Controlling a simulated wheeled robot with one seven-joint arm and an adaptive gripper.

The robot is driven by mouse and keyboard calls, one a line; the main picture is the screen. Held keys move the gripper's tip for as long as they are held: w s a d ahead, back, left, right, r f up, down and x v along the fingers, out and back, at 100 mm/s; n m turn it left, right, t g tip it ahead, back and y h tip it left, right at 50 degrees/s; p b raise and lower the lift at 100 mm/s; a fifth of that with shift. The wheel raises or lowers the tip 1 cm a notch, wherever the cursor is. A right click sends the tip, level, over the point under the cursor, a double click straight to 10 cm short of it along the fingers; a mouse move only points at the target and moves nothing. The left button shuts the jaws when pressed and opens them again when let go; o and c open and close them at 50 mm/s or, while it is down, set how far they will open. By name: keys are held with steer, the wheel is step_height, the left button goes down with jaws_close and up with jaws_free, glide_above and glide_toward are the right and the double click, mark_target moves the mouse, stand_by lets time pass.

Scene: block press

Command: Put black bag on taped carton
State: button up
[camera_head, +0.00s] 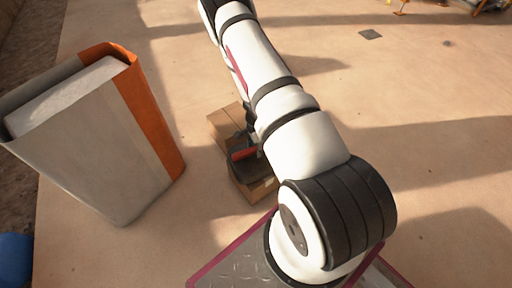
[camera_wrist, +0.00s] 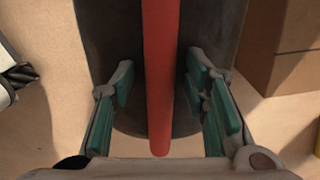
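The black bag (camera_head: 248,168) has a red strip, which in the head view shows beside my arm, in front of the brown carton (camera_head: 264,192). In the wrist view the dark bag (camera_wrist: 108,40) fills the middle, its red strip (camera_wrist: 160,80) running down between the fingers. My gripper (camera_wrist: 164,105) is open around the strip, with green pads on both sides and visible gaps. The carton, with a paler tape band, stands at the right of the wrist view (camera_wrist: 285,45). My arm hides part of bag and carton in the head view; whether they touch I cannot tell.
A large grey and orange book-like object (camera_head: 90,140) stands left of the carton. A blue round object (camera_head: 15,260) is at the lower left edge. Yellow-orange items (camera_head: 485,6) lie at the far right. The tan surface right of my arm is mostly clear.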

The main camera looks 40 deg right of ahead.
steer(key=shift+r, duration=0.15)
step_height(320, 180, up, 12)
steer(key=p, duration=0.4)
steer(key=w+a+r+n+t+y, duration=0.1)
steer(key=a+r+n, duration=0.1)
steer(key=a+r, duration=0.5)
steer(key=w+a+r+n+y, duration=0.1)
steer(key=a+r+n, duration=0.2)
steer(key=r, duration=0.7)
steer(key=w+a+r+n+t+y, duration=0.1)
steer(key=a+r+n, duration=0.1)
steer(key=a+r, duration=0.5)
steer(key=s+a+r+n+g+y, duration=0.1)
steer(key=s+a+r+n, duration=0.2)
steer(key=s+r, duration=0.3)
steer(key=s+a+r+n, duration=0.3)
steer(key=r, duration=0.6)
steer(key=s+r+n+h, duration=0.2)
steer(key=s+r+n, duration=0.1)
steer(key=s, duration=0.9)
steer(key=s+r+n+h, duration=0.2)
steer(key=s+n, duration=0.3)
steer(key=s, duration=0.7)
steer(key=shift+d+r+g, duration=0.35)
steer(key=shift+r+g, duration=0.05)
steer(key=shift+r, duration=0.3)
